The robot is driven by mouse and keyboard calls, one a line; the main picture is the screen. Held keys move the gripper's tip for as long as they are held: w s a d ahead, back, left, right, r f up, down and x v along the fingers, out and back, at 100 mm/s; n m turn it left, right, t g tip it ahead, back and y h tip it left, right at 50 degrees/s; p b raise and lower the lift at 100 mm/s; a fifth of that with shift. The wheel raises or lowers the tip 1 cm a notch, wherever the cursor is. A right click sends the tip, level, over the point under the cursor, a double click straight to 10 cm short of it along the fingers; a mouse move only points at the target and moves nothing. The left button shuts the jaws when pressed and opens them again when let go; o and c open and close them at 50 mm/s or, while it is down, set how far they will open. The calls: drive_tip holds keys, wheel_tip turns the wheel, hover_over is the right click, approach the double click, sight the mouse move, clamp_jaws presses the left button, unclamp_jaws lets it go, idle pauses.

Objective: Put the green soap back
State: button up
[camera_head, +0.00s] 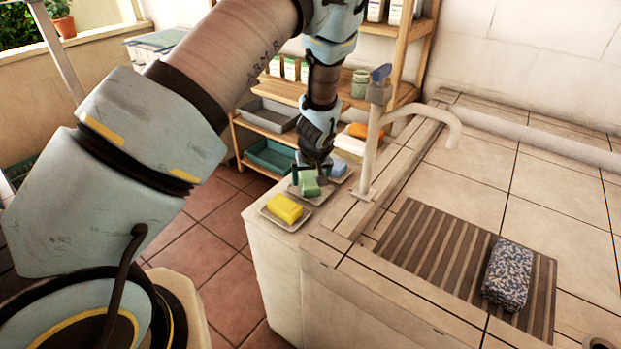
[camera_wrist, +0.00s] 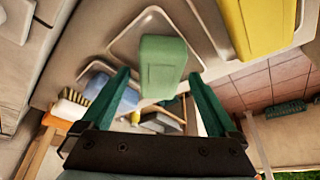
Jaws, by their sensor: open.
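The green soap (camera_head: 310,186) sits at the middle dish (camera_head: 318,199) on the narrow ledge, between the yellow soap (camera_head: 285,208) and the blue soap (camera_head: 338,168). My gripper (camera_head: 309,174) is right above it, pointing down. In the wrist view the green soap (camera_wrist: 163,62) lies between the two spread teal fingertips of my gripper (camera_wrist: 159,76), with a gap on each side. The pale rim of its dish (camera_wrist: 150,14) shows around its far end. Whether the soap rests flat in the dish is hard to tell.
The tap (camera_head: 375,130) stands just right of the dishes. A striped mat (camera_head: 420,240) with a patterned cloth bundle (camera_head: 508,274) lies on the tiled counter. A wooden shelf (camera_head: 278,90) with trays and bottles stands behind.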

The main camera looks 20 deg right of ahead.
drive_tip(key=shift+r, duration=0.25)
drive_tip(key=b+v, duration=0.3)
drive_tip(key=v, duration=0.9)
drive_tip(key=w+a+r+n+g, duration=0.1)
drive_tip(key=a+r, duration=0.1)
drive_tip(key=a, duration=0.8)
drive_tip(key=w+a+r+n+g, duration=0.1)
drive_tip(key=a+r, duration=0.1)
drive_tip(key=a, duration=0.8)
drive_tip(key=s+a+r, duration=0.2)
drive_tip(key=s+a, duration=0.1)
drive_tip(key=a, duration=0.4)
drive_tip(key=s+a+r+y, duration=0.1)
drive_tip(key=s+a, duration=0.3)
drive_tip(key=a, duration=0.4)
drive_tip(key=shift+s+r+g, duration=0.2)
drive_tip(key=shift+r+g, duration=0.2)
